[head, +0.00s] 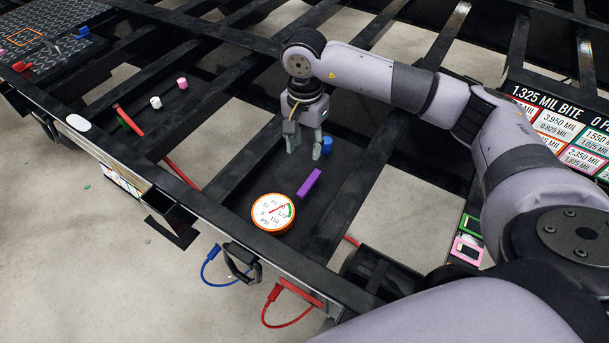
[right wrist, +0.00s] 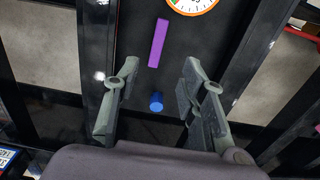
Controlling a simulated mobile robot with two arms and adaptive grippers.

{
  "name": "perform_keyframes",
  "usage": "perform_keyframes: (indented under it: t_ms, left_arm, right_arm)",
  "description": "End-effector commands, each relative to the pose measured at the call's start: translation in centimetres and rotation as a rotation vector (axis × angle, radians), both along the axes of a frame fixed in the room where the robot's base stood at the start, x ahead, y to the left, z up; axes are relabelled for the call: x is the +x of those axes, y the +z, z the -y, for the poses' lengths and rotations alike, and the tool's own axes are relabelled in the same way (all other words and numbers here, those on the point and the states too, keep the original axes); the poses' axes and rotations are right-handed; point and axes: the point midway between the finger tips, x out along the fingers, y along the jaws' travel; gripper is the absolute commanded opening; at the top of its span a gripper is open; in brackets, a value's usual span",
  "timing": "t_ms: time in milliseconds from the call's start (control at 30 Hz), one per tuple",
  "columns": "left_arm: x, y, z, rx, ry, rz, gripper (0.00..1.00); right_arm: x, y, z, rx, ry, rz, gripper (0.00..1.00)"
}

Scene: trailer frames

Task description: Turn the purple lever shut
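The purple lever (head: 309,184) is a flat straight bar on a black plate of the trailer frame, between the round gauge and a blue knob. It also shows in the right wrist view (right wrist: 158,43), beyond the fingertips. My right gripper (head: 307,144) points down above the plate, on the far side of the lever, near the blue knob (head: 327,144). In the right wrist view its fingers (right wrist: 157,85) are spread wide with nothing between them but the blue knob (right wrist: 156,101) below. The lever is not touched. My left gripper is not in view.
A white round gauge (head: 273,212) with an orange rim sits beside the lever's near end. Black frame beams (head: 352,190) run along both sides of the plate. Blue (head: 221,283) and red (head: 268,308) hoses hang at the near edge. Label boards (head: 570,130) stand at right.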

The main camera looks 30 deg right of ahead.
Motion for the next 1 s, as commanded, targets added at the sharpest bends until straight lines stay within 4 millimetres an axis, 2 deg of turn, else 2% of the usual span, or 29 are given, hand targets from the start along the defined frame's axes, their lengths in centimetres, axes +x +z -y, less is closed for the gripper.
perform_keyframes:
  t_ms: [100,267,600,800,1000]
  left_arm:
    - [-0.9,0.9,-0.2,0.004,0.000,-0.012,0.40]
    - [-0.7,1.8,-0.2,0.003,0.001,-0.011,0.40]
    - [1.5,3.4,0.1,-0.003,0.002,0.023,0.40]
    - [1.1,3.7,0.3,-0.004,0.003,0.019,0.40]
    - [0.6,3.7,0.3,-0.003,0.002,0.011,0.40]
  right_arm:
    - [-0.1,-2.4,0.0,0.001,-0.002,-0.006,0.38]
    - [-0.2,-5.9,0.0,0.002,-0.003,-0.007,0.38]
    - [-0.1,-12.7,-0.1,0.002,-0.003,-0.004,0.38]
    - [0.0,-14.8,0.0,0.003,-0.003,-0.002,0.38]
    - [0.0,-15.3,-0.1,0.003,-0.002,-0.001,0.38]
